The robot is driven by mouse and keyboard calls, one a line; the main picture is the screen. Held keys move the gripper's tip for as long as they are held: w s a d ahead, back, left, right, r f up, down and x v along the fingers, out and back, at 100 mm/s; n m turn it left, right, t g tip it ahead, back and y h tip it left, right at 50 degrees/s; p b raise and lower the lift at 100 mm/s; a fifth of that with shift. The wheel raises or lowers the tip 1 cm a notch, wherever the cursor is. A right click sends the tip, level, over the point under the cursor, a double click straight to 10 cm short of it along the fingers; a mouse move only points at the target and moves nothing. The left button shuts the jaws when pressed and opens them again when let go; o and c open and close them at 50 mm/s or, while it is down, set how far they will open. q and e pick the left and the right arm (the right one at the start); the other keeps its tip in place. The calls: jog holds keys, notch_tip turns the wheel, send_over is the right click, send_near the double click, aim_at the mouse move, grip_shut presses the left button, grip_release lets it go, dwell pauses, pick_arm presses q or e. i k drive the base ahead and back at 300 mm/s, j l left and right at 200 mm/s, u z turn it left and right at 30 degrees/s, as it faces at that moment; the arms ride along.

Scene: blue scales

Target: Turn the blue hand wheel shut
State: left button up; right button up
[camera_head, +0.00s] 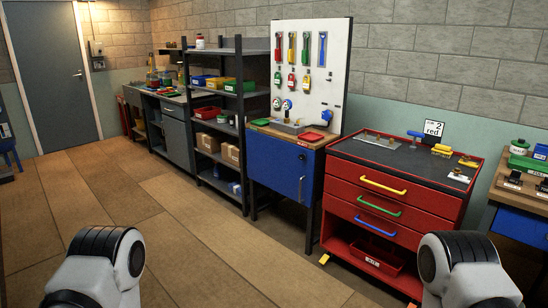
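A small blue wheel-like piece (416,134) stands on the dark top of the red drawer cabinet, near its back edge. It looks like a flat blue disc on a short stem, seen nearly edge-on. It is too small to tell how far it is turned. Another blue piece (326,117) sits at the lower right of the white tool board; its exact shape is unclear. White and black links of my two arms show at the bottom left and bottom right. Neither gripper is in view, and no contact with the blue pieces shows.
The red cabinet (366,209) has yellow, green and blue handles. A blue cabinet (275,170) stands left of it, then a dark shelf rack (243,106). A workbench (507,192) stands at right. The wooden floor (130,195) at left is clear.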

aim_at(327, 115)
jog(key=i+j, duration=0.15)
jog(key=i, duration=0.35)
jog(key=i+j, duration=0.1)
jog(key=i, duration=0.4)
jog(key=i+j, duration=0.15)
jog(key=i, duration=0.3)
